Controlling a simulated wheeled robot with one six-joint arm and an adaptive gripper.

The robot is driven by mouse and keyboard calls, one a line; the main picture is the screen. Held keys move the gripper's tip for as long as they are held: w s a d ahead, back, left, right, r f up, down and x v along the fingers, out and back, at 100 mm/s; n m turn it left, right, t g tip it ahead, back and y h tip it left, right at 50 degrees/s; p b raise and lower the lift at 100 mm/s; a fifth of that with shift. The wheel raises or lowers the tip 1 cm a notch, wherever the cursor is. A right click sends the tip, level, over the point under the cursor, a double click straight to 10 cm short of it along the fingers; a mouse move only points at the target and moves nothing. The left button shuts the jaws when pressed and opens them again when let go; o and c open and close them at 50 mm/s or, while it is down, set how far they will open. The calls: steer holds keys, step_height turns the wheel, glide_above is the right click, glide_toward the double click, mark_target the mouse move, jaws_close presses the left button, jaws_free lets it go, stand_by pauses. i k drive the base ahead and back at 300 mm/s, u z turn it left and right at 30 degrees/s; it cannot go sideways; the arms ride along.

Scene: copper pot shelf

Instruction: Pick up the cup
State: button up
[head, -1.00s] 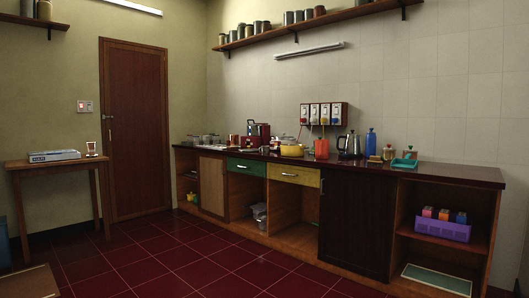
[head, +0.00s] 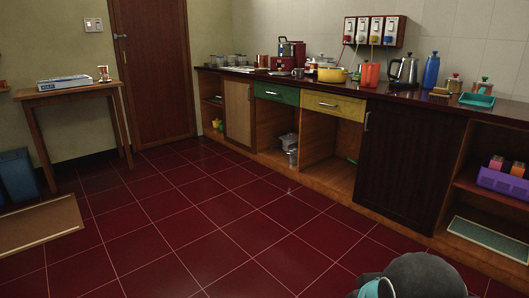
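Several cup-like things show, and I cannot tell which one the task means. An orange-red tumbler (head: 370,75) stands upright on the dark counter (head: 425,101), left of the kettle. A small grey mug (head: 298,73) sits farther left on the counter, in front of the red appliance. A small glass-like vessel (head: 103,73) stands on the wooden side table (head: 68,92) at the left. A rounded dark part of my own arm shows at the bottom right edge. My gripper's fingers are not in view.
A kettle (head: 403,69), a blue bottle (head: 431,71) and a yellow pot (head: 332,75) crowd the counter. A purple crate (head: 503,183) is on the right shelf. A low wooden board (head: 42,226) lies at left. The red tiled floor (head: 190,235) between is clear.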

mark_target(299, 73)
steer(key=u, duration=0.15)
steer(key=i, duration=2.25)
steer(key=z, duration=0.25)
steer(key=i, duration=2.75)
steer(key=z, duration=0.35)
